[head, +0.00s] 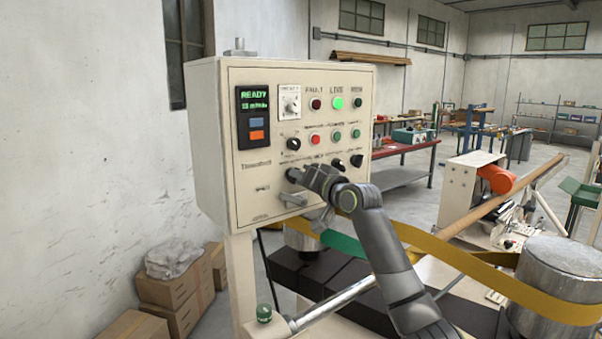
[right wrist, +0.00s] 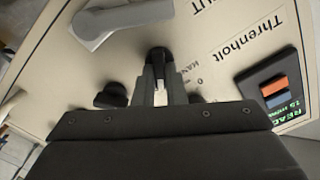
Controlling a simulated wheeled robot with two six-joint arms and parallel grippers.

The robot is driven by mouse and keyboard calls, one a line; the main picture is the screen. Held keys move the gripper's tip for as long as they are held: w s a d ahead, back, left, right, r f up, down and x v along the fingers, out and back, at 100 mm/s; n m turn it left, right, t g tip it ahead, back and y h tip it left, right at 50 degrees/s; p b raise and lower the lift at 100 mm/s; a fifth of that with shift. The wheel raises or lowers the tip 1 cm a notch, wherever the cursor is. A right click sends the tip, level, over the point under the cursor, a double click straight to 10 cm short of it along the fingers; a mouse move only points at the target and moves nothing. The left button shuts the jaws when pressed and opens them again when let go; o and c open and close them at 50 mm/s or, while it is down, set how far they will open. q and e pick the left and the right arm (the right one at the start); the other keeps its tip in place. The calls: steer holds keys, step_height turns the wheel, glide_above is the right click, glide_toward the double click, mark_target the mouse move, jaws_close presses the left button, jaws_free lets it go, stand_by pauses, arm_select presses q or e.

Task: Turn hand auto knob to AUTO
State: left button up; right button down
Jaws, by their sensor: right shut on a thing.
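The cream control panel (head: 215,150) stands left of centre in the head view. A black knob (head: 292,174) sits at the lower left of its face, with my right gripper (head: 308,178) right at it. In the right wrist view, the fingers of my right gripper (right wrist: 160,78) are closed around this black knob (right wrist: 157,53). A printed label beside it is partly readable, with "0" and letters like "MAN". The fingers hide part of the knob, so I cannot tell its exact setting. My left gripper is not in view.
A grey lever handle (head: 292,200) sits just below the gripped knob and also shows in the right wrist view (right wrist: 122,22). The green lamp (head: 338,103) is lit. The display (head: 253,99) reads READY.

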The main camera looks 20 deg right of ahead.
steer(key=shift+m, duration=0.3)
steer(key=c, duration=1.5)
jaws_free()
steer(key=shift+s, duration=0.1)
steer(key=shift+b+v, duration=3.4)
steer(key=shift+v, duration=5.2)
